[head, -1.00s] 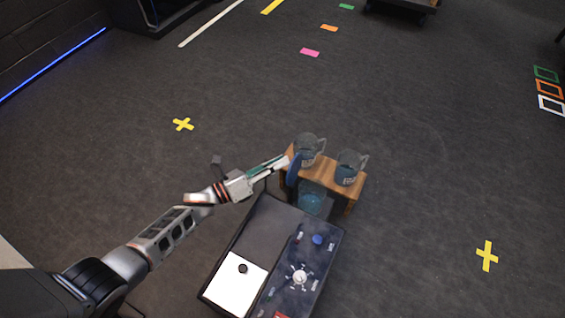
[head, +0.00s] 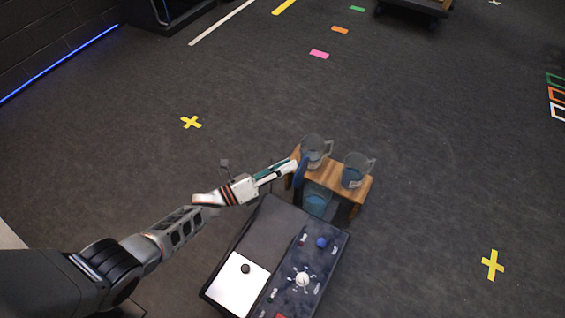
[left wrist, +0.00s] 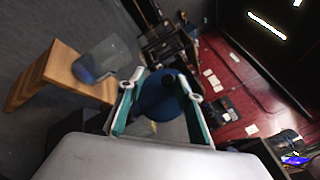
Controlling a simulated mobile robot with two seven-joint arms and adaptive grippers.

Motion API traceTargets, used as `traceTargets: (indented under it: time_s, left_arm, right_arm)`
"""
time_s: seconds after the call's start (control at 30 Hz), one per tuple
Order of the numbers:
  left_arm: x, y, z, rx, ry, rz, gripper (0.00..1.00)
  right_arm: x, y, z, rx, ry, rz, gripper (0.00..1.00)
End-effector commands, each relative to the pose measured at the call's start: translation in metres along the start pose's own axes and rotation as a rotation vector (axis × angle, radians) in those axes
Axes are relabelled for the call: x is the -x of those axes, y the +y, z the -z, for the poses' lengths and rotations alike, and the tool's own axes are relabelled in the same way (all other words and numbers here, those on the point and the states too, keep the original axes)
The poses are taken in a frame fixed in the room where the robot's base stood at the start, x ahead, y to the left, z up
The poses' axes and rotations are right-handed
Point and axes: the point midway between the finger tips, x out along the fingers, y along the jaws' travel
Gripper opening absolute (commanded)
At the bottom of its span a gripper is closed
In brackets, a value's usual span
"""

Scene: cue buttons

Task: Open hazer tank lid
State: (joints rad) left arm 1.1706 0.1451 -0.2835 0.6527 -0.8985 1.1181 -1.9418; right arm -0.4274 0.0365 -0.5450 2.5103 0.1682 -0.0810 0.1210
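The blue round lid (head: 303,172) stands on edge, steeply tilted, at the far end of the dark hazer case (head: 268,222). A translucent blue tank (head: 316,203) shows beside it, its top apparently uncovered. My left gripper (head: 293,167) is at the lid's left face, fingers pointing at it. In the left wrist view, the lid (left wrist: 155,98) with a dark knob appears between two teal fingers (left wrist: 165,84), which are spread apart. Contact with the lid is unclear. My right gripper is not in view.
A small wooden bench (head: 334,182) with two clear jugs, a left one (head: 314,150) and a right one (head: 354,172), stands right behind the lid and tank. The case top carries a white panel (head: 240,287), a blue knob (head: 321,242) and a white spoked knob (head: 302,279).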

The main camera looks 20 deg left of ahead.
Motion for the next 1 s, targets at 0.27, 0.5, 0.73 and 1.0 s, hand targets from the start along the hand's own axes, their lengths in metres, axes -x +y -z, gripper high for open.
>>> traceTargets:
  time_s: [0.27, 0.5, 0.73, 1.0]
  left_arm:
    - [0.008, 0.007, 0.012, 0.002, 0.018, -0.019, 0.31]
    - [0.014, 0.009, 0.011, 0.001, 0.017, -0.02, 0.31]
    - [0.05, 0.006, 0.007, 0.001, 0.012, -0.015, 0.31]
    - [0.099, 0.002, 0.003, 0.001, 0.006, -0.007, 0.31]
  right_arm:
    - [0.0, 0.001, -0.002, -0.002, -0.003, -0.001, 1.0]
    - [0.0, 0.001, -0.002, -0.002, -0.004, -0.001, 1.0]
    - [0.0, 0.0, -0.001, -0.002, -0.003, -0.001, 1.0]
    - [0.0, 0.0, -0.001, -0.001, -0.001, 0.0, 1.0]
